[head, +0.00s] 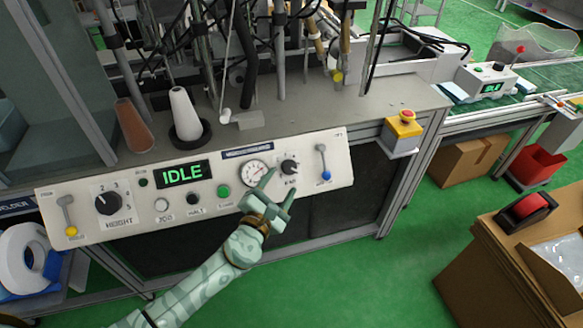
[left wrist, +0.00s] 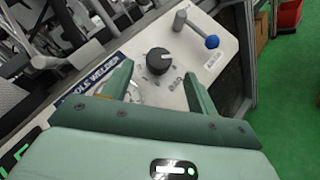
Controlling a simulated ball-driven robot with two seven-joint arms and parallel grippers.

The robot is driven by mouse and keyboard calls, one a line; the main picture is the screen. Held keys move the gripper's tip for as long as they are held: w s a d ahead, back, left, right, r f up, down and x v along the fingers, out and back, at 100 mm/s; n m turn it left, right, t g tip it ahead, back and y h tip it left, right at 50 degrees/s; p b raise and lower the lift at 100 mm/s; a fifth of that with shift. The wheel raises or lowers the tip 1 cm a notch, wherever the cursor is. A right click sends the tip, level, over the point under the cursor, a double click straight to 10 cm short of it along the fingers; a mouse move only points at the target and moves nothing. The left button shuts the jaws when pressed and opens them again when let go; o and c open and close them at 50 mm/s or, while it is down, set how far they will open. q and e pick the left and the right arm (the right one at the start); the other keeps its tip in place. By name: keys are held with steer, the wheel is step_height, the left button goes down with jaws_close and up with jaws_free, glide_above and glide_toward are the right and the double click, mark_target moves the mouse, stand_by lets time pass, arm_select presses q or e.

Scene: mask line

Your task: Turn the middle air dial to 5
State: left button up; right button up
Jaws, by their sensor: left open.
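A small black dial (head: 289,168) with a white pointer mark sits on the right part of the white control panel, between a round gauge (head: 254,174) and a lever with a blue ball (head: 326,174). The numbers around the dial are too small to read. My left gripper (head: 279,184) is open and empty in front of the panel, just below and left of the dial. In the left wrist view the black dial (left wrist: 158,62) shows beyond and between the open fingers, apparently apart from them. Its white mark points toward the right there. My right gripper is not in view.
A larger black HEIGHT dial (head: 108,203), a green IDLE display (head: 183,173), several buttons and a yellow-ball lever (head: 68,215) fill the panel's left. A yellow box with a red button (head: 405,124) is at the bench's right corner. Green floor is open in front.

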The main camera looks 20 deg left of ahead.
mark_target(290, 168)
arm_select(q)
steer(key=w, duration=0.2)
steer(key=w+b, duration=0.1)
steer(key=w, duration=0.4)
steer(key=shift+w+d, duration=0.15)
steer(key=shift+d, duration=0.2)
steer(key=c, duration=1)
